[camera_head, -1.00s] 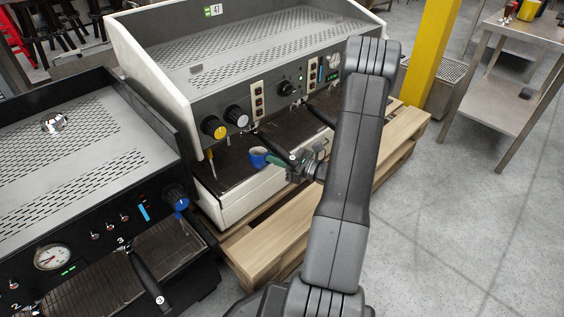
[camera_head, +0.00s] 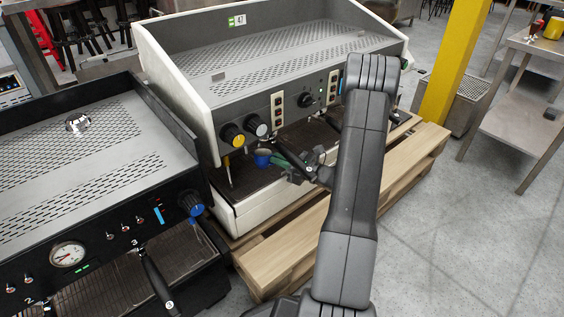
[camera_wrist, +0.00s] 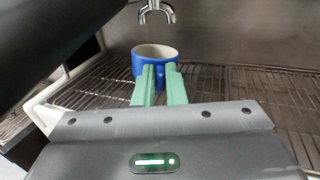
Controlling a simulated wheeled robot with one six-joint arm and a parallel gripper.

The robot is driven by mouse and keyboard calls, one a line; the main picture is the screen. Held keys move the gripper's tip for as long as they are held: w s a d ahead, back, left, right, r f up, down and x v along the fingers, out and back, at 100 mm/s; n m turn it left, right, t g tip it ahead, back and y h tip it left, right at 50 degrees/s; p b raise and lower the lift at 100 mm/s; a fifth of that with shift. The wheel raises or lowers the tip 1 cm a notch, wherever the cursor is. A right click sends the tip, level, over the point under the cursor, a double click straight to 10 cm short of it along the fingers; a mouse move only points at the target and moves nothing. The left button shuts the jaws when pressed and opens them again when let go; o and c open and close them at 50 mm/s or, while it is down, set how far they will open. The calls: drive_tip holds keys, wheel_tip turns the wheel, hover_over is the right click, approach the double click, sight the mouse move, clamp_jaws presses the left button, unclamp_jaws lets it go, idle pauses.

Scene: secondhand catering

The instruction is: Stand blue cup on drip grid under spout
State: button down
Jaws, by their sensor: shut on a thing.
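The blue cup (camera_head: 262,158) with a pale inside is at the front left of the white espresso machine. In the wrist view the cup (camera_wrist: 142,66) is upright, with its open rim up. My gripper (camera_wrist: 160,70) has two green fingers shut on the near side of the cup, apparently at its handle, which the fingers hide. The metal spout (camera_wrist: 157,10) shows above the cup in the wrist view. The dark slatted drip grid (camera_wrist: 215,88) lies below and around the cup. I cannot tell whether the cup's base touches the grid.
A black portafilter handle (camera_head: 292,158) sticks out close to my gripper. A second, black machine (camera_head: 85,190) stands at left. The white machine rests on a wooden pallet (camera_head: 290,240).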

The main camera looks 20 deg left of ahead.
drive_tip(key=shift+f, duration=0.15)
drive_tip(key=c, duration=1.4)
unclamp_jaws()
drive_tip(key=shift+d, duration=0.15)
drive_tip(key=s+d+p, duration=0.2)
drive_tip(key=d+p, duration=0.1)
drive_tip(key=d, duration=1)
drive_tip(key=shift+s+d+p, duration=0.2)
drive_tip(key=shift+s+p, duration=0.05)
drive_tip(key=shift+p, duration=0.1)
drive_tip(key=a+b, duration=0.1)
drive_tip(key=a, duration=0.3)
drive_tip(key=w+a+b, duration=0.1)
drive_tip(key=a, duration=0.4)
drive_tip(key=w+a+b, duration=0.1)
drive_tip(key=a, duration=0.3)
drive_tip(key=shift+w+a+b, duration=0.2)
drive_tip(key=shift+b, duration=0.2)
drive_tip(key=shift+a+r+p, duration=0.2)
drive_tip(key=shift+r+p, duration=0.1)
drive_tip(key=shift+s+d, duration=0.2)
drive_tip(key=shift+d, duration=0.3)
